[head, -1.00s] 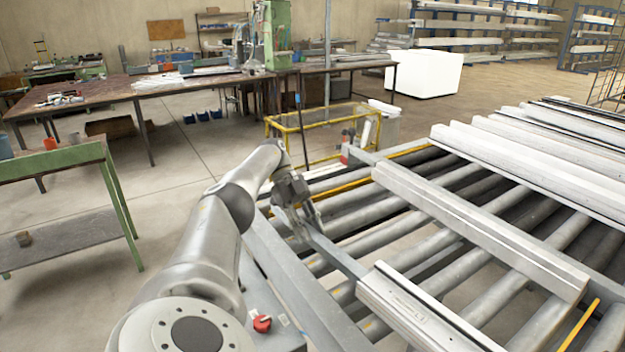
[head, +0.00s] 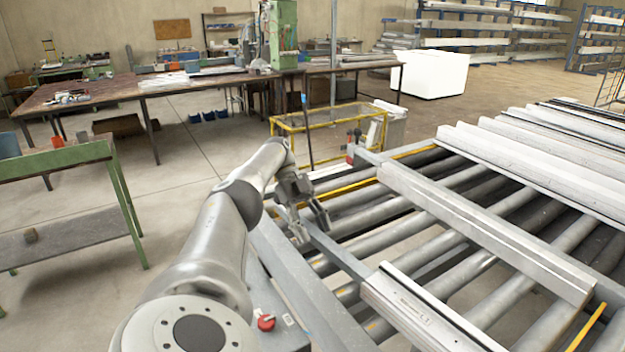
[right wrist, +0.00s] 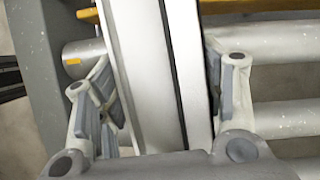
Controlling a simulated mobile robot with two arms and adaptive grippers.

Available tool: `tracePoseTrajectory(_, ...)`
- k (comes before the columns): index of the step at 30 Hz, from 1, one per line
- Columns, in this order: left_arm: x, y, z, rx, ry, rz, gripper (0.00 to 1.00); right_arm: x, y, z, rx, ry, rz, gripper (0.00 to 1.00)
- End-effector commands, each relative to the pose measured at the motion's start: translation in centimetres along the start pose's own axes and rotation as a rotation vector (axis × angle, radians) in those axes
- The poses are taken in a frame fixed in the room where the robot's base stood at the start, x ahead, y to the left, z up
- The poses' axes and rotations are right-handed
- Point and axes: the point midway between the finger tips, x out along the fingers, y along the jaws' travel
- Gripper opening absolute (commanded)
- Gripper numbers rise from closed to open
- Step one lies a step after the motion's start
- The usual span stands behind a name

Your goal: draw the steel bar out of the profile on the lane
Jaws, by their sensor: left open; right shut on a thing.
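The pale profile (head: 415,308) with a dark slot lies on the roller lane at the lower right of the head view. A grey steel bar (head: 340,252) sticks out of its far end. My left gripper (head: 309,223) is open at the bar's free end, with one finger on each side of it; I cannot tell if they touch it. In the right wrist view my right gripper (right wrist: 168,95) is shut on a pale profile (right wrist: 148,60) with a dark slot, one finger on each side. The right gripper is not in the head view.
The lane's rollers (head: 440,250) run under a second long profile (head: 490,230) and several more at the right. A yellow frame (head: 325,135) stands beyond the lane. A green bench (head: 60,158) is at the left, with open floor between.

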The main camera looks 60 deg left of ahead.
Motion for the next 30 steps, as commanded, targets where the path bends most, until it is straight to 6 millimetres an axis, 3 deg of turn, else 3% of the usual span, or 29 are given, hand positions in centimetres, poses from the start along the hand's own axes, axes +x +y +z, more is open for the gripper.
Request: tracePoseTrajectory(30,-5.2,-0.1,-5.1,0.001,-0.003,-0.001,0.52,-0.1,0.0,0.0,-0.001,0.0,-0.001,0.03)
